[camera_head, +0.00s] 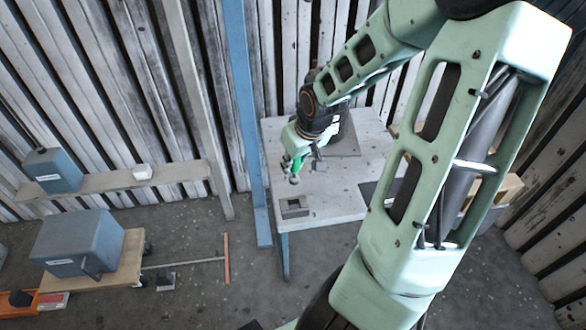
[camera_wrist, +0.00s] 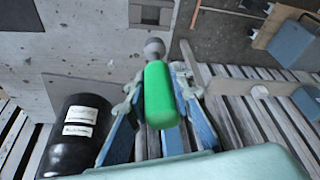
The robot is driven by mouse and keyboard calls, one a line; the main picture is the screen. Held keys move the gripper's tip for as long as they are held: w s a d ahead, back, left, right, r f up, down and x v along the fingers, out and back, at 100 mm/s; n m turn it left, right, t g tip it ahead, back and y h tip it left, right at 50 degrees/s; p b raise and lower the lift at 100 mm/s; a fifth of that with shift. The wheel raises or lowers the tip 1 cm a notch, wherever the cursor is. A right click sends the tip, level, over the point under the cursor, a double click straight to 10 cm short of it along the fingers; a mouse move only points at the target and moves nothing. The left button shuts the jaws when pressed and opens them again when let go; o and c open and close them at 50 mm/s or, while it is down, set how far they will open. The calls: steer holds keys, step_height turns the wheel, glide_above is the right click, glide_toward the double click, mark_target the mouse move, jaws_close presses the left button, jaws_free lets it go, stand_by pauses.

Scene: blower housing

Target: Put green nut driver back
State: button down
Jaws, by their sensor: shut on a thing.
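The green nut driver (camera_head: 298,163) is held by my gripper (camera_head: 293,167) above the grey table, near its left edge. In the wrist view the green handle (camera_wrist: 161,98) lies between the two fingers of my gripper (camera_wrist: 157,84), and its round grey end points away from me. The fingers are shut on the handle. A small grey block with a dark recess (camera_head: 294,207) sits on the table nearer the front-left corner. It also shows at the top of the wrist view (camera_wrist: 151,13), beyond the driver and apart from it. Whether it is the driver's holder I cannot tell.
A black cylinder with white labels (camera_wrist: 76,130) stands on a dark plate on the table, beside my gripper. A blue post (camera_head: 247,120) rises at the table's left side. A shelf (camera_head: 185,174) with a blue-grey box (camera_head: 53,171) is further left. The table's front is mostly clear.

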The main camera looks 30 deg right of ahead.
mark_target(294, 177)
steer(key=shift+f+b, duration=3.45)
steer(key=shift+b, duration=0.15)
steer(key=shift+f+b, duration=0.35)
steer(key=shift+f, duration=0.25)
steer(key=shift+f, duration=0.15)
steer(key=shift+p, duration=0.3)
steer(key=shift+f+b, duration=0.85)
steer(key=shift+f, duration=0.2)
steer(key=shift+f+b, duration=0.8)
steer(key=shift+f, duration=0.25)
steer(key=shift+f, duration=0.1)
